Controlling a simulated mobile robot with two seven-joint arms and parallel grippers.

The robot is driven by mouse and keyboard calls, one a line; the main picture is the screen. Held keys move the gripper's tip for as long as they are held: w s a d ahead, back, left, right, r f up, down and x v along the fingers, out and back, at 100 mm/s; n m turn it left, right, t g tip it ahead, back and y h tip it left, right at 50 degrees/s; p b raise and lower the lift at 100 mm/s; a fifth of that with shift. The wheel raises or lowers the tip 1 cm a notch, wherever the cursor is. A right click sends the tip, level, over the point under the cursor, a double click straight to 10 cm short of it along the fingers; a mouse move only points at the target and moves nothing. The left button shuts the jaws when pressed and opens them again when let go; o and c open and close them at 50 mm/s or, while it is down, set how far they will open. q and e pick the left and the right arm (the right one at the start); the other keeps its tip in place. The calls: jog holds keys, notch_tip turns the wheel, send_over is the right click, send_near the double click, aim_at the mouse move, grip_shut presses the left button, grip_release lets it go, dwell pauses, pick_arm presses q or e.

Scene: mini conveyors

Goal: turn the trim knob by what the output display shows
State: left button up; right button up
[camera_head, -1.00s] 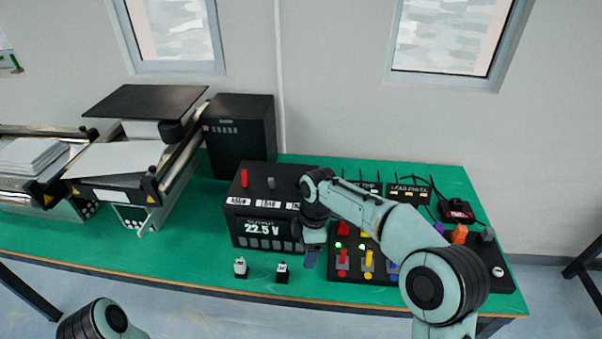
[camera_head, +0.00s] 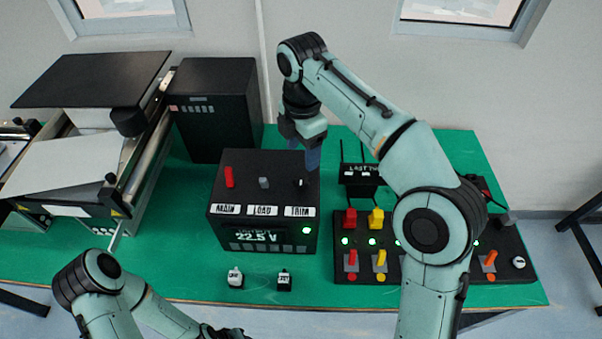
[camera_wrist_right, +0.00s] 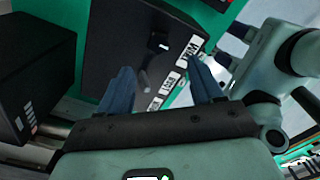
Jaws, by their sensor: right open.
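The black power box (camera_head: 225,200) has an output display (camera_head: 262,236) reading 22.5 V. On its top are a red switch (camera_head: 229,178), a grey switch (camera_head: 264,183) and the small dark trim knob (camera_head: 301,183) behind the TRIM label (camera_head: 298,211). The knob also shows in the right wrist view (camera_wrist_right: 160,45), beyond the fingertips. My right gripper (camera_head: 313,160) is open and empty, above and just behind the knob, apart from it as far as I can tell. My left forearm shows at the bottom left; its gripper is out of frame.
Two small labelled blocks (camera_head: 235,277) stand in front of the box. A switch panel (camera_head: 345,270) with coloured levers and green lights lies at right, partly behind my right arm. A black cabinet (camera_head: 215,110) and the conveyor stand at left.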

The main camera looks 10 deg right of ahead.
aim_at(302, 179)
notch_tip(302, 179, down, 8)
jog(key=shift+f+b, duration=0.2)
jog(key=shift+b, duration=0.9)
jog(key=shift+w+f, duration=0.1)
jog(key=shift+f, duration=0.4)
pick_arm(q)
jog(key=s+f, duration=0.1)
jog(key=f, duration=0.1)
jog(key=s+f, duration=0.2)
pick_arm(e)
jog(key=c, duration=1.1)
